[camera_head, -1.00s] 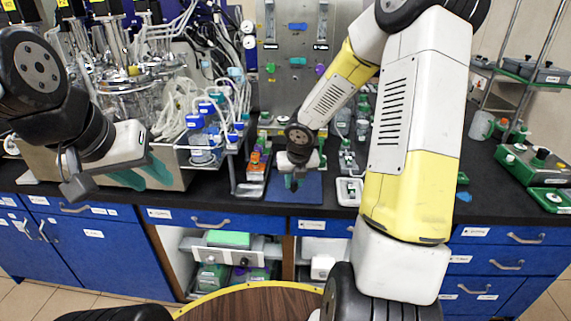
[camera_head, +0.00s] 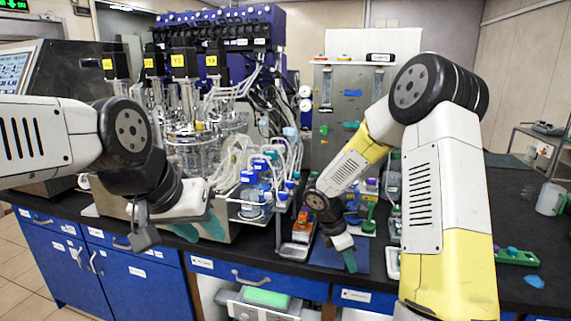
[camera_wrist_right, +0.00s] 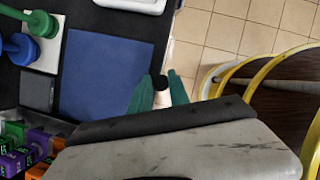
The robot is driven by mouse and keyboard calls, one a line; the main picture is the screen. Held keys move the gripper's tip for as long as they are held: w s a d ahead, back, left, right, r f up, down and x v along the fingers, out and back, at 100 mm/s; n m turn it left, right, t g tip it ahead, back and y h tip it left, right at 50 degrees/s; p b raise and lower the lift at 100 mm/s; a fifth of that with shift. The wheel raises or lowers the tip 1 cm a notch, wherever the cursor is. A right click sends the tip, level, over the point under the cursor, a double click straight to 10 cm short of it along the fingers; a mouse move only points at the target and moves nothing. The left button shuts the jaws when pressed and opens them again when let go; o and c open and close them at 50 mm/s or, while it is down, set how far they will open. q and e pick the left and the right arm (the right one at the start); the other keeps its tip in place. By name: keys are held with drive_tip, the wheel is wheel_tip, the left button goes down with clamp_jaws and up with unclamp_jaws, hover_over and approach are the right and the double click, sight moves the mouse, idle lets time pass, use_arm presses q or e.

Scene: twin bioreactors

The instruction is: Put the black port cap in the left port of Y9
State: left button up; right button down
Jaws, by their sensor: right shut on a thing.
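My right gripper (camera_head: 349,262) is above the blue mat's front right part. In the right wrist view its green fingers (camera_wrist_right: 160,95) are shut on a small black thing, which looks like the black port cap (camera_wrist_right: 160,82). My left gripper (camera_head: 198,231) hangs empty in front of the bioreactor stand, its green fingers apart. The bioreactors, with glass vessels (camera_head: 188,133) and black motors with yellow labels (camera_head: 178,61), stand at the back left. The labels are too small to read surely, so I cannot tell which is Y9. Its ports are not clear among rods and tubes.
The blue mat (camera_head: 320,254) lies on the black bench. Blue-capped bottles (camera_head: 250,192) and pale tubing stand beside the vessels. An orange-topped item (camera_head: 303,225) is left of the mat. A steel panel (camera_head: 345,100) stands behind. A green rack (camera_head: 515,256) lies at right.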

drive_tip(key=m+g, duration=0.1)
drive_tip(key=m, duration=0.2)
drive_tip(key=f+m+g, duration=0.1)
drive_tip(key=m, duration=0.3)
drive_tip(key=shift+f+g+y, duration=0.2)
drive_tip(key=shift+g+y, duration=0.1)
drive_tip(key=shift+g, duration=0.1)
drive_tip(key=m, duration=0.1)
drive_tip(key=m+g, duration=0.1)
drive_tip(key=m, duration=0.1)
drive_tip(key=shift+s+a+f+y, duration=0.1)
drive_tip(key=shift+s+f+y, duration=0.1)
drive_tip(key=shift+y, duration=0.1)
drive_tip(key=a+m+y, duration=0.1)
drive_tip(key=m, duration=0.2)
drive_tip(key=s+m+g+y, duration=0.1)
drive_tip(key=m, duration=0.2)
drive_tip(key=a+m+y, duration=0.1)
drive_tip(key=m, duration=0.2)
drive_tip(key=shift+s+a+f+m, duration=0.2)
drive_tip(key=shift+a+f+m, duration=0.1)
drive_tip(key=shift+a+m, duration=0.1)
